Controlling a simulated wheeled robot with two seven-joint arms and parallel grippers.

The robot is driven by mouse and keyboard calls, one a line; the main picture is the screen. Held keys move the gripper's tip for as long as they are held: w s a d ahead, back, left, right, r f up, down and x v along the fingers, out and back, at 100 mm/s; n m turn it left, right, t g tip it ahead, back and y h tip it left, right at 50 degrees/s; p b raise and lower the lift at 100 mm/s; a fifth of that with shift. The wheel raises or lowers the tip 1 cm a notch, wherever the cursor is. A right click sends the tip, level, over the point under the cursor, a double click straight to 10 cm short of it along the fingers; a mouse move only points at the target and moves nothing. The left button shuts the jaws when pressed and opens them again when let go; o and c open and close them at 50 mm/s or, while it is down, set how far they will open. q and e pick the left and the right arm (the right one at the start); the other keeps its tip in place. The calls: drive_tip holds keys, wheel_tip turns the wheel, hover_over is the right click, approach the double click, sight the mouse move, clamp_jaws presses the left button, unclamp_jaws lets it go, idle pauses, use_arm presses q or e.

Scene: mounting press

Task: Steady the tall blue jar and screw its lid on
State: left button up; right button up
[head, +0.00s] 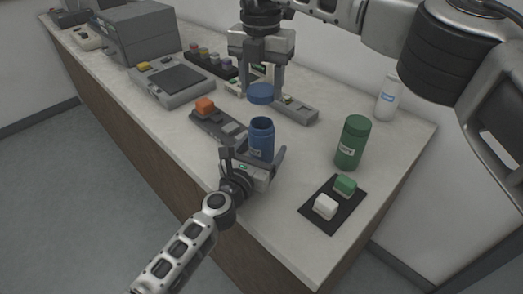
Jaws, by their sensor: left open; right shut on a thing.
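The tall blue jar (261,139) stands upright on the bench with its mouth open. Its blue lid (260,94) is above the jar and apart from it. My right gripper (262,88) comes from above, shut on the lid. My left gripper (256,163) is low at the near side of the jar, open, with its fingers on either side of the jar's lower part. Whether the fingers touch the jar cannot be told. The jar's base is hidden by the gripper.
A green jar (353,143) and a black mat (308,214) with white and green blocks are at right. A white bottle (387,98) stands behind. Grey machines fill the far left.

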sight(262, 104)
use_arm(q)
drive_tip(key=c, duration=1.5)
use_arm(e)
drive_tip(key=shift+f, duration=2.5)
drive_tip(key=shift+f, duration=0.9)
drive_tip(key=shift+f, duration=0.55)
